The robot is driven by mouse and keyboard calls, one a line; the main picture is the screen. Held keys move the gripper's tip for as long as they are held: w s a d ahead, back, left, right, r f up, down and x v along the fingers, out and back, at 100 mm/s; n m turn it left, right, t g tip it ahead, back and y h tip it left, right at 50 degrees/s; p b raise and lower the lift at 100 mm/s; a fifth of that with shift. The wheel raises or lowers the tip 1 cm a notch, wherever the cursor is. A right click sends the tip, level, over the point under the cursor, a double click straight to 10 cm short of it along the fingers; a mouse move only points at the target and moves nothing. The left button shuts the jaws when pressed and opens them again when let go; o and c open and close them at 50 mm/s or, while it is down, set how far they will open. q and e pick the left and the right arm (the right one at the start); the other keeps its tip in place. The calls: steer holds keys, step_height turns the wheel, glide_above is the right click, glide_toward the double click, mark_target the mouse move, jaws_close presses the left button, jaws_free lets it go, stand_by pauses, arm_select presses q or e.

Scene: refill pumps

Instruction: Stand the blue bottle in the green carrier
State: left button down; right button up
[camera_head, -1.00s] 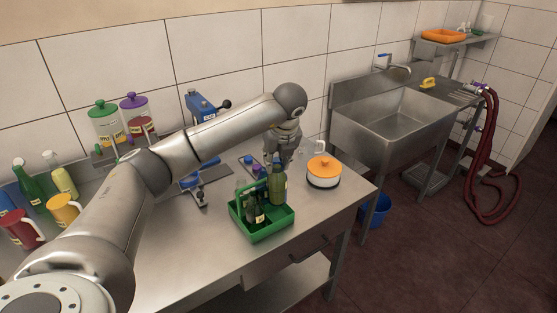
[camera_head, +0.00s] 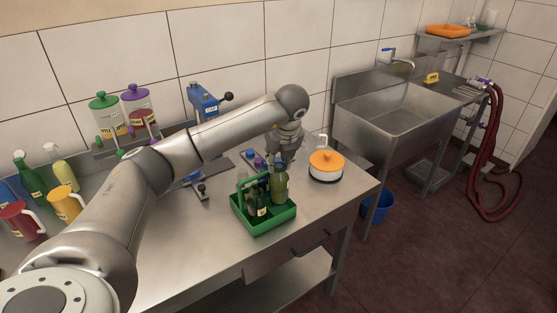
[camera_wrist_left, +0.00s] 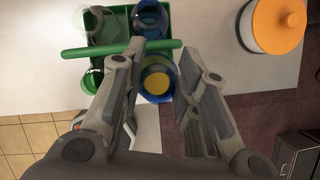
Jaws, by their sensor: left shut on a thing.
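The green carrier (camera_head: 265,228) stands on the steel table near its front edge, with several bottles in it. The wrist view shows its handle bar (camera_wrist_left: 105,50) crossing above. My left gripper (camera_wrist_left: 165,68) is over the carrier and shut on a bottle with a blue rim and a yellow disc inside, the blue bottle (camera_wrist_left: 157,82). It is at the handle's near right side, over a corner compartment; I cannot tell whether its base rests on the floor. In the head view the gripper (camera_head: 284,155) is above a tall bottle that looks olive (camera_head: 280,184). My right gripper is not in view.
A white pot with an orange lid (camera_head: 326,165) stands close to the right of the carrier. A second blue-rimmed bottle (camera_wrist_left: 150,18) is beyond the handle. A blue press (camera_head: 205,100), jugs and spray bottles fill the back and left. The front table strip is clear.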

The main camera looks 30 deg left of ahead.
mark_target(279, 173)
arm_select(q)
steer(key=shift+f, duration=0.15)
steer(key=shift+f+b, duration=1.05)
steer(key=shift+f, duration=0.15)
steer(key=shift+f+b, duration=0.6)
steer(key=shift+f, duration=0.05)
steer(key=shift+s+d+f, duration=0.1)
steer(key=shift+s+f, duration=0.1)
steer(key=c, duration=1.3)
jaws_free()
steer(key=o, duration=0.3)
steer(key=shift+f, duration=0.1)
